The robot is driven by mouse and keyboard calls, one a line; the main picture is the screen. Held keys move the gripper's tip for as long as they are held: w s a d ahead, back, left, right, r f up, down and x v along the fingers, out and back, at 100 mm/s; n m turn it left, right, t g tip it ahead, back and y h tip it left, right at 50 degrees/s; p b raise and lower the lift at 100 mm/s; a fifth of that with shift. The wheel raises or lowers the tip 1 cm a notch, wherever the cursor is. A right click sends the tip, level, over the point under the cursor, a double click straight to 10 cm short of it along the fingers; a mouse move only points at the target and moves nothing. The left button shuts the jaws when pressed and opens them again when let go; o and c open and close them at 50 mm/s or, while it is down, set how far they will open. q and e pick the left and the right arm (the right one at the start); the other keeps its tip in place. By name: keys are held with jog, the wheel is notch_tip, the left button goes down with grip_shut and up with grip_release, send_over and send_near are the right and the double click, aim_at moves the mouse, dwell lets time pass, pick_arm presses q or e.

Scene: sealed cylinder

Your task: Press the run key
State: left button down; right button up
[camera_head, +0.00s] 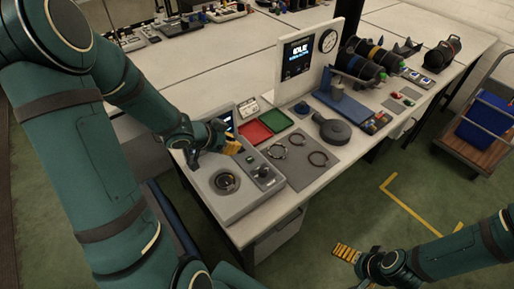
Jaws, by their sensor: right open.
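A grey console (208,197) stands at the near left end of the bench. It carries a round dark socket (225,182), a small control box (263,174) with round knobs, and a screen partly hidden behind my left gripper. Which of its controls is the run key is too small to tell. My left gripper (231,146) is above the back of the console, its yellow fingertips near the screen; its finger gap is not clear. My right gripper (345,253) is open and empty over the floor, off the bench at the lower right.
Red (254,132) and green (277,119) trays lie behind the console. A grey mat with dark rings (317,158) and a round dark tool (333,130) lie to its right. An upright panel (306,60) with display and gauge stands behind. A cart (480,130) is at the right.

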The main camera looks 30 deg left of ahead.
pick_arm(q)
jog(key=b, duration=0.5)
send_over(251, 161)
notch_tip(251, 161, down, 8)
jog(key=shift+w+d+r, duration=0.1)
jog(key=shift+w+r, duration=0.05)
jog(key=shift+r, duration=0.05)
notch_tip(251, 161, down, 2)
jog(key=shift+f+b, duration=0.1)
jog(key=shift+b, duration=0.7)
jog(key=shift+f+b, duration=0.3)
jog(key=shift+f, duration=0.3)
pick_arm(e)
notch_tip(251, 161, down, 7)
jog(key=s, duration=0.2)
jog(key=shift+a+g, duration=0.15)
jog(key=shift+g, duration=0.15)
